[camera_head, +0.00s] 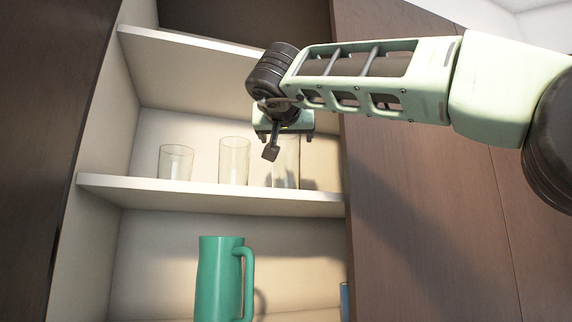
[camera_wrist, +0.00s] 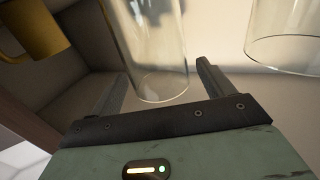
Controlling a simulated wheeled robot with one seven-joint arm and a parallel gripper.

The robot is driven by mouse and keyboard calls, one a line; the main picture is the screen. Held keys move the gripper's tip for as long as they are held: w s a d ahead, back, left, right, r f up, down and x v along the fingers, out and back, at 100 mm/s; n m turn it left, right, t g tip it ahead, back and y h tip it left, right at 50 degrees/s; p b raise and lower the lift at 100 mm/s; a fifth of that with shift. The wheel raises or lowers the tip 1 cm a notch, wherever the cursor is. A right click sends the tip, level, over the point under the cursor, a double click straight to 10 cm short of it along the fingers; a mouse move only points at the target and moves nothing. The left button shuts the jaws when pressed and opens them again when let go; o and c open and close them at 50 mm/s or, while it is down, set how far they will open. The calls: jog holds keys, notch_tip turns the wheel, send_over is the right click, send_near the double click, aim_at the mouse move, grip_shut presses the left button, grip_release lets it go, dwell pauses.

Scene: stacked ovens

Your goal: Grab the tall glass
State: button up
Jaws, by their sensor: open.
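The tall clear glass (camera_head: 287,170) stands upright on the middle shelf, at the right of a row of glasses. My gripper (camera_head: 289,145) is in front of its upper part and hides some of it. In the wrist view, my open gripper (camera_wrist: 160,72) has a clear glass (camera_wrist: 152,50), apparently the tall one, between its fingers, with visible gaps at the sides. Whether the glass is fully within the jaws' depth is hard to tell.
A medium glass (camera_head: 234,160) and a short glass (camera_head: 175,162) stand to the left on the shelf (camera_head: 215,195). Another glass (camera_wrist: 285,40) and a yellow mug (camera_wrist: 36,28) show in the wrist view. A green pitcher (camera_head: 219,280) stands below. A cabinet panel (camera_head: 420,200) is to the right.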

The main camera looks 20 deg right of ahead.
jog(key=shift+r+p+x, duration=0.2)
jog(key=shift+p+x, duration=0.15)
jog(key=shift+x, duration=1.15)
jog(key=c, duration=1.6)
jog(key=shift+s+r, duration=0.1)
jog(key=shift+r, duration=0.05)
